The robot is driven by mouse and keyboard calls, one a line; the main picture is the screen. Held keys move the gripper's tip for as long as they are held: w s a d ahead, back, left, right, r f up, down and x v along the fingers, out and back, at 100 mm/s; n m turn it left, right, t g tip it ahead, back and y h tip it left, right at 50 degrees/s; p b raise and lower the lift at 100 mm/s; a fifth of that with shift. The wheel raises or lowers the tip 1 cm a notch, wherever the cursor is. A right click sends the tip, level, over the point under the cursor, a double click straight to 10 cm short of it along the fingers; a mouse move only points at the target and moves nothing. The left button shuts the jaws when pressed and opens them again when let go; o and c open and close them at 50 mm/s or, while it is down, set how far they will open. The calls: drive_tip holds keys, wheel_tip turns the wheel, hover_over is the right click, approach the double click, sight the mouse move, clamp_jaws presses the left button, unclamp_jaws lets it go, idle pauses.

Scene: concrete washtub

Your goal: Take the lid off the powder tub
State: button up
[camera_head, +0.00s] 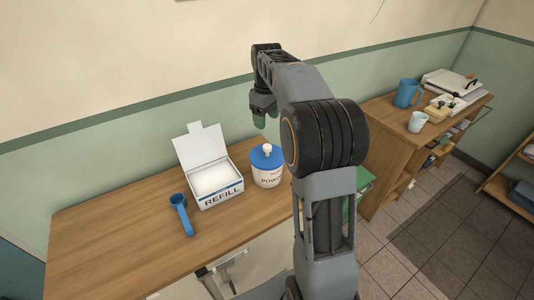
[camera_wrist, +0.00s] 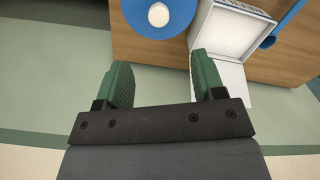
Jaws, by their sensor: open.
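The powder tub (camera_head: 267,178) is white and stands upright on the wooden table. Its blue lid (camera_head: 266,157) with a white knob (camera_head: 267,148) is on top. In the wrist view the blue lid (camera_wrist: 160,10) and its knob (camera_wrist: 158,14) show at the top edge, beyond the fingertips. My gripper (camera_head: 259,120) is raised above and behind the tub, apart from it. In the wrist view my gripper's green fingers (camera_wrist: 160,72) are spread with nothing between them.
An open white REFILL box (camera_head: 220,194) stands left of the tub, its flap up. A blue scoop (camera_head: 182,215) lies beside it. The table's (camera_head: 100,230) left part is clear. A cabinet at right holds a blue jug (camera_head: 406,93) and a white mug (camera_head: 418,122).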

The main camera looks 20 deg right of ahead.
sight(267, 146)
wheel_tip(267, 146, down, 8)
drive_tip(key=shift+w+d+f, duration=0.1)
drive_tip(key=shift+w+d, duration=0.05)
drive_tip(key=shift+f+p, duration=0.45)
drive_tip(key=shift+f, duration=2.2)
drive_tip(key=shift+c, duration=0.2)
drive_tip(key=c, duration=1)
drive_tip(key=shift+r, duration=0.15)
